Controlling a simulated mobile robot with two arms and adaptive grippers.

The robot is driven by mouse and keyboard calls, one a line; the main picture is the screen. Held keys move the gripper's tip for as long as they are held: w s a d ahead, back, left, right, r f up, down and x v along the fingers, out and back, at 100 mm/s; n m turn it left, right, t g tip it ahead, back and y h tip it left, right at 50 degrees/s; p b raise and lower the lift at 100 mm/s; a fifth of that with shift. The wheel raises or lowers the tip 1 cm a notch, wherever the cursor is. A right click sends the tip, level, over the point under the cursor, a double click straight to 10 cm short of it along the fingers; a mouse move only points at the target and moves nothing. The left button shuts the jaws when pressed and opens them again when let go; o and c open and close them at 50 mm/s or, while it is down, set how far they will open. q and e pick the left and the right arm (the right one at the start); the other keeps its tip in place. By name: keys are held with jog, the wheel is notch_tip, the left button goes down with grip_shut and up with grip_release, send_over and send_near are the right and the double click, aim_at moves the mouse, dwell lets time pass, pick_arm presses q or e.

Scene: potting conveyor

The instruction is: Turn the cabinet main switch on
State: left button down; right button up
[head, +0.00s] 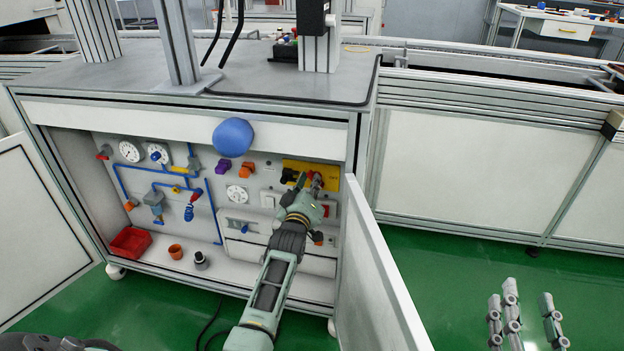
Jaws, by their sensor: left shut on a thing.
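The main switch (313,176) is a red part on a yellow plate (294,164), at the right of the open cabinet's back panel. My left gripper (307,184) reaches into the cabinet and is shut on the switch. Its fingers cover most of the switch, so I cannot tell which way the handle is turned. My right gripper (526,318) is at the lower right, in front of the green floor, far from the cabinet. Its fingers are apart and nothing shows between them.
The cabinet doors stand open at left (38,225) and right (372,270). The panel carries gauges (130,151), blue tubing and knobs. A blue ball-like object (232,137) is at the cabinet's upper front. A red bin (130,243) and small pots (175,251) sit on the cabinet floor.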

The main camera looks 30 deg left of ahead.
pick_arm(q)
jog(key=shift+d+m+p, duration=0.15)
jog(key=shift+m+p, duration=1)
jog(key=shift+m, duration=3.15)
pick_arm(e)
jog(key=s+d+f+g+h, duration=0.1)
jog(key=f+g, duration=0.2)
jog(key=f, duration=0.3)
jog(key=s+d+f+g+h, duration=0.1)
jog(key=s+f+g, duration=0.1)
jog(key=f+g, duration=0.2)
jog(key=shift+s+d+f, duration=0.3)
jog(key=shift+d+f, duration=0.05)
jog(key=shift+f, duration=1.1)
jog(key=shift+h, duration=0.3)
pick_arm(q)
jog(key=c, duration=2)
grip_release()
jog(key=shift+c, duration=0.2)
jog(key=v, duration=1.2)
